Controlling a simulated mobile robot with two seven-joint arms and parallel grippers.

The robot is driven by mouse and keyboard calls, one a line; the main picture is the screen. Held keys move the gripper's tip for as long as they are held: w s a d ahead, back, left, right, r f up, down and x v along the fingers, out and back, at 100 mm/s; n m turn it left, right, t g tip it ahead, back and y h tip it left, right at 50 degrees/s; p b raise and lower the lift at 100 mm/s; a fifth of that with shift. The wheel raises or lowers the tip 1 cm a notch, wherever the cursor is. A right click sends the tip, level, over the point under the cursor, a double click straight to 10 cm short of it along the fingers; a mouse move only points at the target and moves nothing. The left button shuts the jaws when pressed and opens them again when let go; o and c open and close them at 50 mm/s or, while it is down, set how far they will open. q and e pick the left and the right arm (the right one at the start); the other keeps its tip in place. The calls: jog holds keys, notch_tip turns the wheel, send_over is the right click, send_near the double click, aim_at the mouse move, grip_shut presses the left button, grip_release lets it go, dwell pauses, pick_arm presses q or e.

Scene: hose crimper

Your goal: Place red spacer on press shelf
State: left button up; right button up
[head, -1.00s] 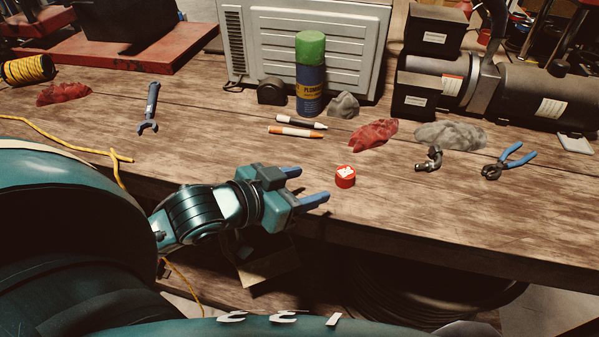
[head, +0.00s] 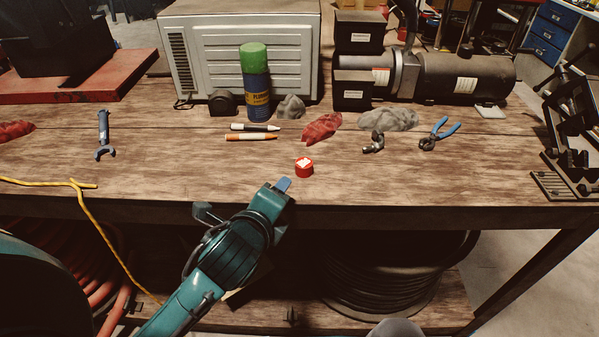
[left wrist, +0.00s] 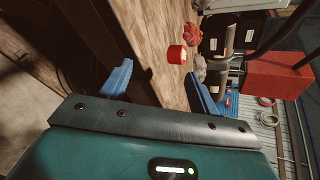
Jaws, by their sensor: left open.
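The red spacer (head: 304,167) is a small red cylinder with a pale mark on top, standing on the wooden bench near its front edge. In the left wrist view the spacer (left wrist: 176,54) shows beyond the gap between the fingers. My left gripper (head: 283,185) is at the bench's front edge, just short of the spacer and below-left of it. In the left wrist view my left gripper (left wrist: 160,85) has its blue fingers apart with nothing between them. A black press-like device (head: 572,130) stands at the bench's right end; I cannot tell whether it holds the press shelf. My right gripper is not visible.
The wooden bench (head: 200,170) is clear around the spacer. Behind it lie markers (head: 252,132), a red rag (head: 321,128), a grey rag (head: 388,119), a fitting (head: 373,143) and blue pliers (head: 439,133). A can (head: 256,90) and a motor (head: 463,78) stand further back.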

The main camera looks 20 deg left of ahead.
aim_at(304, 164)
pick_arm(q)
jog(key=w+d+r+m+y, duration=0.3)
jog(key=d+r+m, duration=0.15)
jog(key=m, duration=0.65)
jog(key=x, duration=0.7)
jog(key=shift+s+d+f, duration=0.1)
jog(key=shift+d+f, duration=0.1)
jog(key=shift+f, duration=0.2)
jog(key=shift+f+b+x, duration=0.15)
jog(key=shift+x, duration=1.25)
jog(key=shift+f+b+x, duration=0.15)
jog(key=shift+x, duration=1.25)
jog(key=shift+s+d, duration=0.1)
jog(key=c, duration=1.2)
jog(key=shift+r, duration=0.1)
jog(key=shift+c, duration=0.6)
